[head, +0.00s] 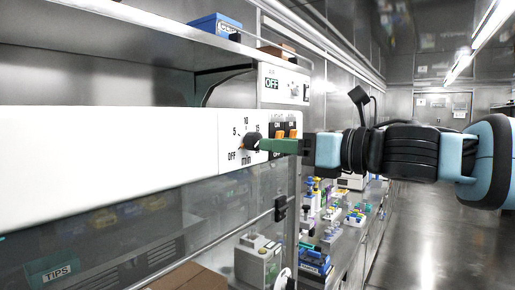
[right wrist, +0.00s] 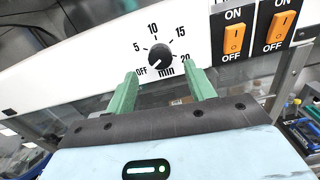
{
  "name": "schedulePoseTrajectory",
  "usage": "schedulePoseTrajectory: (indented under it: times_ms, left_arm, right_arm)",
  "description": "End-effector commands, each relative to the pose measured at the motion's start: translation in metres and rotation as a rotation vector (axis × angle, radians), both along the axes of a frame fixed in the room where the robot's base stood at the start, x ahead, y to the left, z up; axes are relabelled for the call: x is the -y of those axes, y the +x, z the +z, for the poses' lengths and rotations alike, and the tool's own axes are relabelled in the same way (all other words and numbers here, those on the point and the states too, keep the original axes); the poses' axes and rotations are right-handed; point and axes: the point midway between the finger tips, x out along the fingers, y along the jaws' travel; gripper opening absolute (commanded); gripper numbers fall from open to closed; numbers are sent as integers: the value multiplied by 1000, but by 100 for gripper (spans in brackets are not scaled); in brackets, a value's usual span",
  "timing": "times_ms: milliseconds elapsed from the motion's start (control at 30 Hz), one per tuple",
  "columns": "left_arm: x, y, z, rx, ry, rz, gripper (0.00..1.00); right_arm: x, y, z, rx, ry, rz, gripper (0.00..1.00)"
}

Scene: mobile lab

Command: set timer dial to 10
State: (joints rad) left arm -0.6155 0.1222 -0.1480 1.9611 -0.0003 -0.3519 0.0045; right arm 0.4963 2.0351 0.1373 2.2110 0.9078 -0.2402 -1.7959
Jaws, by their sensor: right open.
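The timer dial (head: 252,141) is a black round knob on a white panel, with OFF, 5, 10, 15 and 20 marked around it and "min" below. It also shows in the right wrist view (right wrist: 160,54), where its pale pointer mark seems to aim lower left, toward OFF. My right gripper (head: 278,146) comes in from the right in the head view. In the right wrist view its green fingers (right wrist: 161,86) are open and point at the dial, one to each side and just below it. The fingers look empty; I cannot tell whether they touch the knob. My left gripper is not in view.
Two orange ON/OFF switches (right wrist: 236,39) sit right of the dial on the same panel. A display reading OFF (head: 271,84) is above it. A shelf with a blue box (head: 215,26) runs overhead. Bottles and racks crowd the bench below right. The aisle floor (head: 440,255) is clear.

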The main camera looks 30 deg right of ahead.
Motion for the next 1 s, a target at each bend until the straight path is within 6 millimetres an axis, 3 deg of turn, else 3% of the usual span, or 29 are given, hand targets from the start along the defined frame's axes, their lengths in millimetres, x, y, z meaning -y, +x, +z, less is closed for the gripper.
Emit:
schedulePoseTrajectory:
  times_ms: [33,400,867,1000]
  left_arm:
    - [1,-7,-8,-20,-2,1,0]
    - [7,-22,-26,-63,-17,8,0]
    - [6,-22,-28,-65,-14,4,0]
    - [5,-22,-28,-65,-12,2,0]
  right_arm:
    - [-2,11,-8,-13,-2,-2,54]
    - [-16,42,-5,-7,-1,-2,54]
    - [-19,46,0,-1,1,-1,54]
    - [-19,46,0,-1,1,-1,37]
